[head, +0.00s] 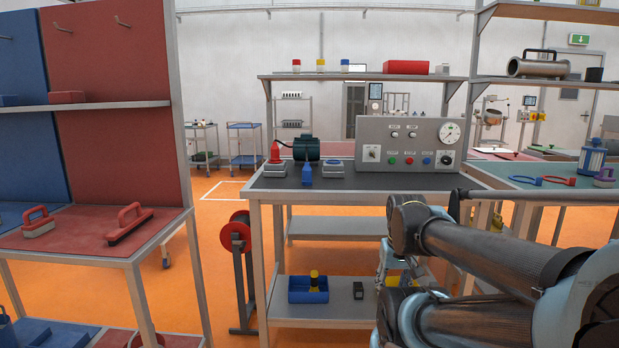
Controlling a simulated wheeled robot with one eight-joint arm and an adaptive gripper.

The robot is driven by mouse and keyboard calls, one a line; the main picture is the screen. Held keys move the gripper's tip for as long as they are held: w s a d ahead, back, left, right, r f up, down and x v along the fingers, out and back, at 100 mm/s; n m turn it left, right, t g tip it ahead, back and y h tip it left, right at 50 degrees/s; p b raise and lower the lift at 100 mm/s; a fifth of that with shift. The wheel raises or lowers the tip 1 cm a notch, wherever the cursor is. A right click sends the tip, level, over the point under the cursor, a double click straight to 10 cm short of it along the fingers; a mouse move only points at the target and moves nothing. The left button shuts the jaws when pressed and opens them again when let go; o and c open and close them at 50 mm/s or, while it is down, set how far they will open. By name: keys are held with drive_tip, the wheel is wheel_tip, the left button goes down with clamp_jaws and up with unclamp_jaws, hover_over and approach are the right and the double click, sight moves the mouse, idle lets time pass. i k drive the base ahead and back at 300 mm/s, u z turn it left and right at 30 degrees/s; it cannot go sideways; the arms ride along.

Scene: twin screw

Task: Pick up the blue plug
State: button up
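A small blue piece with a narrow top and wider base, which looks like the blue plug (307,176), stands upright on the dark top of the middle workbench (345,184), near its front edge. A similar red piece (275,154) stands on a grey block to its left and slightly behind. My arm fills the lower right of the head view, to the right of the bench front. My gripper's fingers do not show, so I cannot see their state. Nothing touches the blue piece from above.
A grey control panel (377,160) stands to the right on the bench, with a dark green motor (306,149) behind the blue piece. A grey block (335,164) lies beside it. A shelf (345,77) hangs above. A red reel (236,236) stands left of the bench.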

sight(307, 180)
drive_tip(key=u, duration=0.9)
drive_tip(key=k, duration=0.8)
drive_tip(key=z, duration=0.3)
drive_tip(key=i, duration=1)
